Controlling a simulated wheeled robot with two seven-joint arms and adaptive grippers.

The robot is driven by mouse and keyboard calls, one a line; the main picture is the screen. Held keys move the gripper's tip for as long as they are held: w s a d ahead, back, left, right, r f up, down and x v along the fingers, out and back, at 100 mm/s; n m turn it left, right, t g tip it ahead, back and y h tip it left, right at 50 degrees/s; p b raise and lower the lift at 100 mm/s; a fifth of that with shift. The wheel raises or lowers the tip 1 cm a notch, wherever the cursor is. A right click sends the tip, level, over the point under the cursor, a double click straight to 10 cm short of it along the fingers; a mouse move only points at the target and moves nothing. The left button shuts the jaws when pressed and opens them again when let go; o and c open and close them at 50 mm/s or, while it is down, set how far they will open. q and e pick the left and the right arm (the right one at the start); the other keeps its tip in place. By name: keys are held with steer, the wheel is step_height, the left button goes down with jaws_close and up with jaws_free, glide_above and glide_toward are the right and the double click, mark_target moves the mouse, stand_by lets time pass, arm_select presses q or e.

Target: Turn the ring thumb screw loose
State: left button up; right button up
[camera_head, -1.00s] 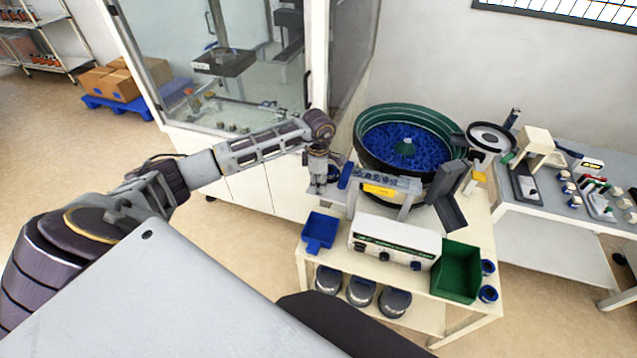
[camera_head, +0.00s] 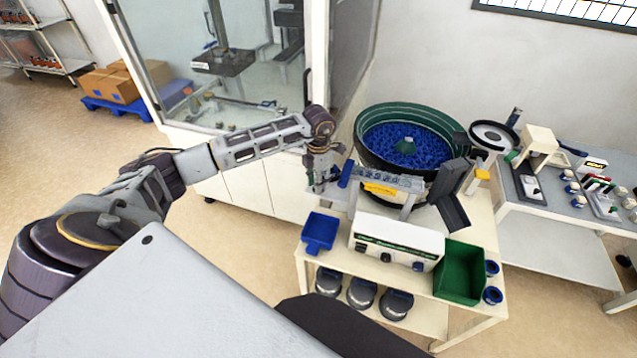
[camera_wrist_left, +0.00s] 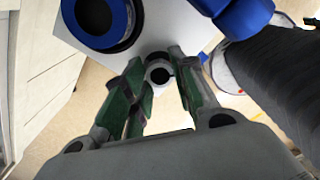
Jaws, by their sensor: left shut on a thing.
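The ring thumb screw (camera_wrist_left: 159,74) shows in the left wrist view as a small grey ring with a dark centre, at the fingertips. My left gripper (camera_wrist_left: 160,86) has its green-padded fingers on both sides of it and is shut on it. In the head view my left gripper (camera_head: 318,184) points down at the left end of the feeder bench, beside the track in front of the bowl. The screw is too small and covered to make out there. My right gripper is not in view.
A green bowl feeder (camera_head: 366,158) with blue parts stands behind the track (camera_head: 388,178). A blue tray (camera_head: 319,232), white controller (camera_head: 396,243) and green bin (camera_head: 461,270) are in front. In the wrist view a blue ring (camera_wrist_left: 127,25) and blue cylinder (camera_wrist_left: 246,16) are close.

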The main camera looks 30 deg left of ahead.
arm_select(q)
steer(key=n, duration=0.3)
steer(key=n+b, duration=0.1)
steer(key=n, duration=0.2)
steer(key=shift+n, duration=0.9)
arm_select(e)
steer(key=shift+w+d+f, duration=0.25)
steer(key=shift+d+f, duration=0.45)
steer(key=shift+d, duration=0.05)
arm_select(q)
steer(key=shift+n, duration=0.3)
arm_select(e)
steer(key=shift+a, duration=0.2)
arm_select(q)
steer(key=o, duration=1)
steer(key=shift+o, duration=0.2)
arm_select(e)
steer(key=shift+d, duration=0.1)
